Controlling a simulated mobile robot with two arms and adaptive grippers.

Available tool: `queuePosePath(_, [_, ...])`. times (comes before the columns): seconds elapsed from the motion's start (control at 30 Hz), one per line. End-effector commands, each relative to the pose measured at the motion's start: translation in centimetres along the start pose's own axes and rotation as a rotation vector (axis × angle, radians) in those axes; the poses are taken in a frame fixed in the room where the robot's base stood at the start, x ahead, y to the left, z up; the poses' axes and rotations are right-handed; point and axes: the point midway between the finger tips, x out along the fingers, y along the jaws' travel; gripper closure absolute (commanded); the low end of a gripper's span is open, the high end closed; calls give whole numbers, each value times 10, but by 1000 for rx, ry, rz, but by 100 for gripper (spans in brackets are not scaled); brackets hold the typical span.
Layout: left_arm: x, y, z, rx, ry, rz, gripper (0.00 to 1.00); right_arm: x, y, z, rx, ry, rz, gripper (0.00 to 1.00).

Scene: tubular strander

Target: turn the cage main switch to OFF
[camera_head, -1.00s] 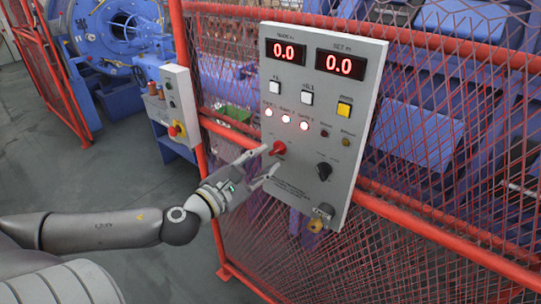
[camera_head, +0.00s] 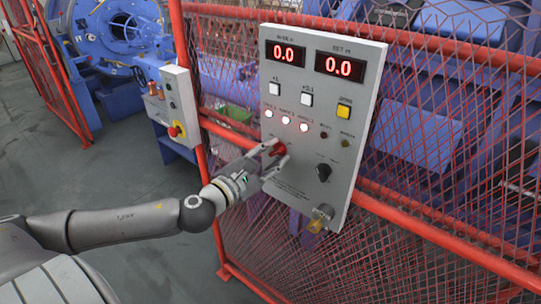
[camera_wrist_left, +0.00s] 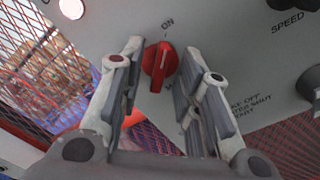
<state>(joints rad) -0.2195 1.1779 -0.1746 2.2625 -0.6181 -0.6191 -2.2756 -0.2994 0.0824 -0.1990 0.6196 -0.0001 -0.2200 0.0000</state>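The cage main switch is a red rotary knob (camera_wrist_left: 160,62) on the grey control panel (camera_head: 300,185). In the left wrist view its handle is roughly upright, tilted slightly, under the word ON. In the head view the red knob (camera_head: 278,149) shows between the fingertips. My left gripper (camera_head: 275,154) is open, with one finger on each side of the knob. In the left wrist view the gripper (camera_wrist_left: 165,75) shows gaps between the fingers and the knob. The OFF label is not readable. My right gripper is not in view.
The panel also carries a black knob (camera_head: 323,172), a yellow button (camera_head: 344,111), lit white lamps and a key-like part (camera_head: 321,217) at the bottom. A red mesh fence (camera_head: 420,235) stands behind it. A smaller box with a red emergency button (camera_head: 175,130) is to the left.

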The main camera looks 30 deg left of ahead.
Motion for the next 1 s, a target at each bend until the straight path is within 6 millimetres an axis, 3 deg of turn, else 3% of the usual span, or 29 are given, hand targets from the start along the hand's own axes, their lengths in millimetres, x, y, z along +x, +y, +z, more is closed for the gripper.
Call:
queuePosePath(0.03, [0,0,0,0,0,0,69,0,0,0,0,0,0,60])
queuePosePath(0.3, [0,0,0,0,0,0,100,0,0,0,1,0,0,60])
queuePosePath(0.67, [0,0,0,-30,0,0,100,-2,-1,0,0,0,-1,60])
queuePosePath(1.0, [0,1,1,-236,0,1,100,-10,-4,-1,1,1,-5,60])
